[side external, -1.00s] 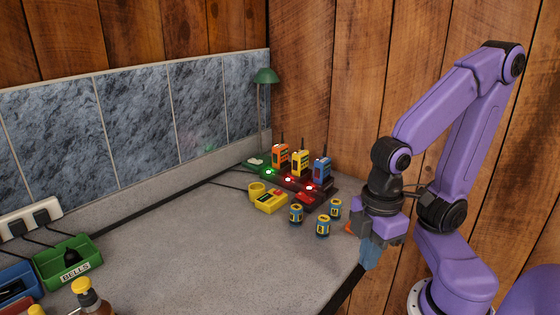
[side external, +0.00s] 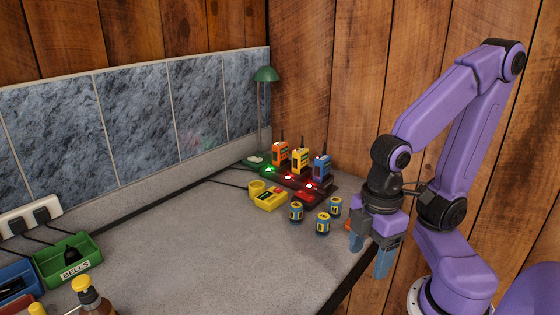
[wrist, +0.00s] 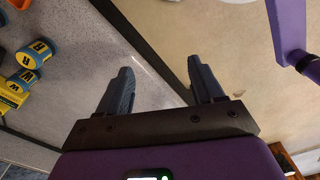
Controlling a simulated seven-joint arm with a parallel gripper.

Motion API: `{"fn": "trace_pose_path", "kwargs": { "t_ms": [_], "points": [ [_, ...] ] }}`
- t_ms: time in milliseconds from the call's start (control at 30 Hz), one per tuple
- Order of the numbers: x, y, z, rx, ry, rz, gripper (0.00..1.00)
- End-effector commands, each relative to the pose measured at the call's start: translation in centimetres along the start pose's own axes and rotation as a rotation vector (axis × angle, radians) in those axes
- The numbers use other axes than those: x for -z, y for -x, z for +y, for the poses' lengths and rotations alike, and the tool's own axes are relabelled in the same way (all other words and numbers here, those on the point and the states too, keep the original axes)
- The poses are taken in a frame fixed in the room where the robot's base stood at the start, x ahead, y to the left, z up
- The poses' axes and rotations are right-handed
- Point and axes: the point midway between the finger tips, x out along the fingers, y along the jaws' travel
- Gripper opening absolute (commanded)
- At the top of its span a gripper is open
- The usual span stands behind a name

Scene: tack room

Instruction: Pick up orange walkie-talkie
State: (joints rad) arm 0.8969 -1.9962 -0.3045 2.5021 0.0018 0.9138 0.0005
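My gripper (side external: 369,261) points down by the table's right edge, well apart from the orange walkie-talkie. In the wrist view my gripper (wrist: 160,70) has its two fingers spread with nothing between them. The orange walkie-talkie is not visible in the wrist view.
Several small blue-and-yellow cylinders, one here (side external: 322,225), stand between my gripper and the charging base. A yellow device (side external: 270,201) lies left of them. A green lamp (side external: 265,76) stands behind. A green bin (side external: 67,262) and bottle (side external: 90,296) are front left; the middle table is clear.

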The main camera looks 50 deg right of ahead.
Motion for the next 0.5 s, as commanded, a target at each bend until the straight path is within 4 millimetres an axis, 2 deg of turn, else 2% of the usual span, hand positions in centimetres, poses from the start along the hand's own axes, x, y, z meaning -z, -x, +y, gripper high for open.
{"fn": "trace_pose_path", "kwargs": {
  "t_ms": [233,333,433,500],
  "points": [
    [0.1,0.0,0.1,-0.001,0.001,-0.001,0.66],
    [0.8,0.2,0.7,-0.015,0.012,-0.008,0.66],
    [2.4,0.6,2.5,-0.052,0.044,-0.028,0.66],
    [4.0,0.9,4.4,-0.089,0.078,-0.052,0.66]
  ]
}}
